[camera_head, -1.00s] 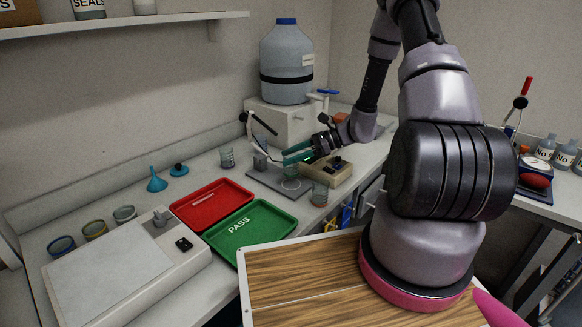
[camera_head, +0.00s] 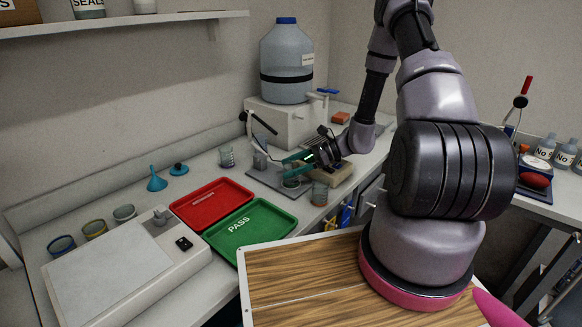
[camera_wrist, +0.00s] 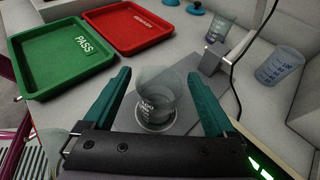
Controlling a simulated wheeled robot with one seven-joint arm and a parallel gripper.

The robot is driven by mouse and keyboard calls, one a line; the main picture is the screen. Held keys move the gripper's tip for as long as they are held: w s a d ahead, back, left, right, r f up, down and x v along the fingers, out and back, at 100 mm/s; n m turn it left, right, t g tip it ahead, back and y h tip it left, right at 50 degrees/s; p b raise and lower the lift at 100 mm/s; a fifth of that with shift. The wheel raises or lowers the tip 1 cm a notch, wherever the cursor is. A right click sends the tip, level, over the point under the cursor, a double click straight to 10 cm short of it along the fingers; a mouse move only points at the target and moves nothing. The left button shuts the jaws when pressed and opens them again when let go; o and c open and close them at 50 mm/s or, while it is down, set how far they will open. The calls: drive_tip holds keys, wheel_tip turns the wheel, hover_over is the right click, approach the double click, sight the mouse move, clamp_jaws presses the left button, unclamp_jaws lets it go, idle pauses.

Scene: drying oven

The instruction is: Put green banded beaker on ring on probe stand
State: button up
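A clear beaker (camera_wrist: 157,95) stands upright between my gripper's fingers in the wrist view. A pale ring shows at its base, on the grey plate of the probe stand (camera_wrist: 188,92); I cannot make out a green band. My gripper (camera_wrist: 160,90) is open, its teal fingers on either side of the beaker with visible gaps. In the head view my gripper (camera_head: 291,166) is over the probe stand plate (camera_head: 262,178), partly hiding the beaker (camera_head: 291,182). The stand's metal post (camera_wrist: 213,58) and its cable are beside the beaker.
A beaker with an orange-red base (camera_head: 320,194) stands close in front of the plate, and another beaker (camera_head: 227,157) stands behind left. The green PASS tray (camera_head: 250,232) and red tray (camera_head: 210,201) lie left. A wooden block (camera_head: 338,176) is under my wrist.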

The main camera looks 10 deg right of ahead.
drive_tip(key=shift+d+r, duration=0.15)
drive_tip(key=shift+r, duration=0.1)
drive_tip(key=v, duration=1.1)
drive_tip(key=shift+d+r, duration=0.2)
drive_tip(key=shift+d, duration=0.05)
drive_tip(key=s+a+r+n+g+h, duration=0.1)
drive_tip(key=s+a+r+n+h, duration=0.15)
drive_tip(key=r, duration=0.45)
drive_tip(key=s+a+r+n+h, duration=0.1)
drive_tip(key=s+r+n+h, duration=0.1)
drive_tip(key=r+n, duration=0.35)
drive_tip(key=s+a+r+n+g+h, duration=0.1)
drive_tip(key=s+r+h, duration=0.15)
drive_tip(key=r, duration=0.55)
drive_tip(key=s+r+n+t+h, duration=0.4)
drive_tip(key=s+r+n+t, duration=0.2)
drive_tip(key=s+r, duration=0.7)
drive_tip(key=shift+s+a+r+n+t, duration=0.35)
drive_tip(key=shift+r+t, duration=0.15)
drive_tip(key=shift+r, duration=0.25)
